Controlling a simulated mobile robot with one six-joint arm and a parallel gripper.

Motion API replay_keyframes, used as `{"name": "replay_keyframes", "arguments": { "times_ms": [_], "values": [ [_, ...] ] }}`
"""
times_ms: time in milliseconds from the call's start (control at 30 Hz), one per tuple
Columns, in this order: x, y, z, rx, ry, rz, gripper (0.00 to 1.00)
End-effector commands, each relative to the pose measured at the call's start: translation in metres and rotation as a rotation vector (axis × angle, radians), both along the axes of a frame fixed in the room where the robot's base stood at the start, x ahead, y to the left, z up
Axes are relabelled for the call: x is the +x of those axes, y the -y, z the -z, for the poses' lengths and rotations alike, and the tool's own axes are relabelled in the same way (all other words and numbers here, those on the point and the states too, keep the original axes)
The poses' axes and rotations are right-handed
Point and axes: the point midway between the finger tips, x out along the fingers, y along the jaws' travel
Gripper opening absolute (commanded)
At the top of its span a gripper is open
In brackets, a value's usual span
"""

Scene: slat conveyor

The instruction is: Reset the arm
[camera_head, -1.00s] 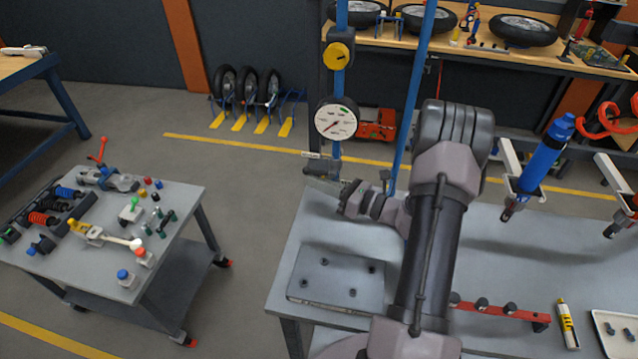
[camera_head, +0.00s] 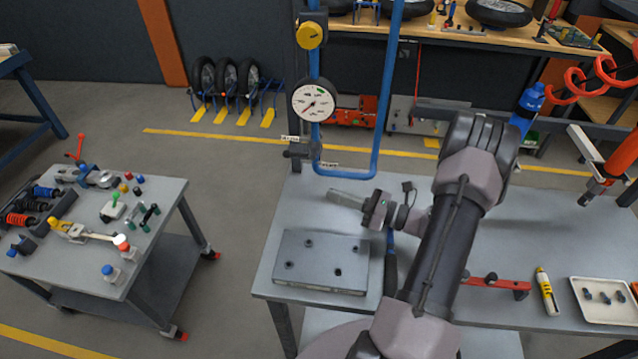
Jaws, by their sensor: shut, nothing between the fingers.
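My arm rises from the bottom of the head view, bends at its elbow, and reaches back down to the left. My gripper (camera_head: 346,199) is shut and empty. It points left, above the grey workbench (camera_head: 500,252) and behind the flat metal plate (camera_head: 321,261). No object is seen between the fingers, which look small here.
A blue pipe (camera_head: 384,100) with a round gauge (camera_head: 314,102) stands just behind my gripper. A grey cart (camera_head: 165,205) stands left, with floor between.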

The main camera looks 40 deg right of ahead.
Motion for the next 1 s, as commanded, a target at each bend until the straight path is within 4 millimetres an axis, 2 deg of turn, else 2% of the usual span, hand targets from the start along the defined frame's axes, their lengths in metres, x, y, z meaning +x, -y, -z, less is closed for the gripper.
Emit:
{"name": "replay_keyframes", "arguments": {
  "times_ms": [167,267,367,400,467,500,567,600,700,833,900,1000],
  "values": [
    [-0.006,0.003,0.002,0.000,0.000,-0.001,0.00],
    [0.000,-0.012,-0.010,-0.046,-0.003,-0.061,0.00],
    [0.013,-0.068,-0.046,-0.219,-0.013,-0.276,0.00],
    [0.015,-0.102,-0.064,-0.328,-0.014,-0.401,0.00],
    [0.006,-0.156,-0.087,-0.520,-0.007,-0.602,0.00],
    [-0.005,-0.189,-0.100,-0.656,0.006,-0.730,0.00],
    [-0.028,-0.230,-0.115,-0.876,0.039,-0.905,0.00],
    [-0.045,-0.252,-0.123,-1.033,0.074,-1.012,0.00],
    [-0.089,-0.288,-0.138,-1.443,0.204,-1.216,0.00],
    [-0.126,-0.304,-0.155,-1.920,0.423,-1.314,0.00],
    [-0.136,-0.306,-0.163,-2.104,0.528,-1.305,0.00],
    [-0.142,-0.307,-0.172,-2.260,0.623,-1.275,0.00]
  ]
}}
